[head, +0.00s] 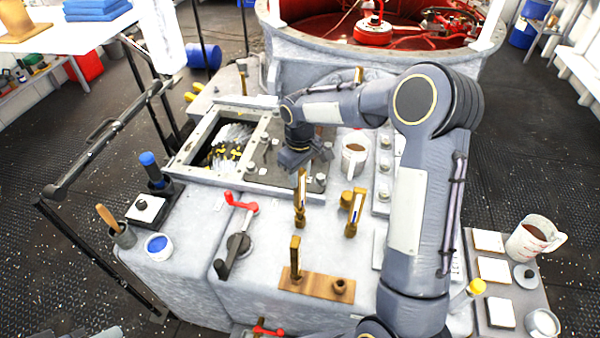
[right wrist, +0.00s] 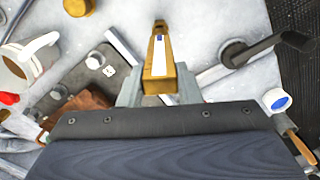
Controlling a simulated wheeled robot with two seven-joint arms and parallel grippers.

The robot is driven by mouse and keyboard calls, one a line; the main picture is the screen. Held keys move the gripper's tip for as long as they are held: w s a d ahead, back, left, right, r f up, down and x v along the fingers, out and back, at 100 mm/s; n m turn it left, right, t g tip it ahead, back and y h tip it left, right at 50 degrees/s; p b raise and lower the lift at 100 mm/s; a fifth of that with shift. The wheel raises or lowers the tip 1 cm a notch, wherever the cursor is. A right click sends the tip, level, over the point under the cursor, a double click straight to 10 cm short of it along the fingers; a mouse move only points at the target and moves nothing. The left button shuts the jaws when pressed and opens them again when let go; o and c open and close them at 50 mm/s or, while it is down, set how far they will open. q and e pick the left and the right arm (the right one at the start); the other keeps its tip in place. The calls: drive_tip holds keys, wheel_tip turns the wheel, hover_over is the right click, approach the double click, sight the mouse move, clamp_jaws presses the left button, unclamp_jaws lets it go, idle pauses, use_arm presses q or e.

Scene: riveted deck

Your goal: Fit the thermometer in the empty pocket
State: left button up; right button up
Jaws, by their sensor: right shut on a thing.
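My right gripper (head: 302,158) reaches down over the grey machine top and is shut on a brass thermometer (head: 300,188) with a white scale. The thermometer hangs roughly upright below the fingers; it also shows between them in the right wrist view (right wrist: 158,62). I cannot tell whether its lower end touches anything. Just right of it, a similar brass piece with a pale scale (head: 354,212) stands upright.
A mug (head: 354,158) stands right of the gripper. A red-handled crank (head: 238,240) is to the left. An open hatch (head: 240,140) with dark and yellow contents lies behind. Cups and plates stand on a side shelf (head: 512,290) at right.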

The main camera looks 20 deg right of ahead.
drive_tip(key=shift+f+b, duration=1)
drive_tip(key=shift+f, duration=0.45)
idle(0.6)
drive_tip(key=o, duration=1.1)
drive_tip(key=shift+r, duration=0.15)
wheel_tip(320, 180, up, 7)
drive_tip(key=shift+b, duration=0.3)
drive_tip(key=shift+r, duration=0.3)
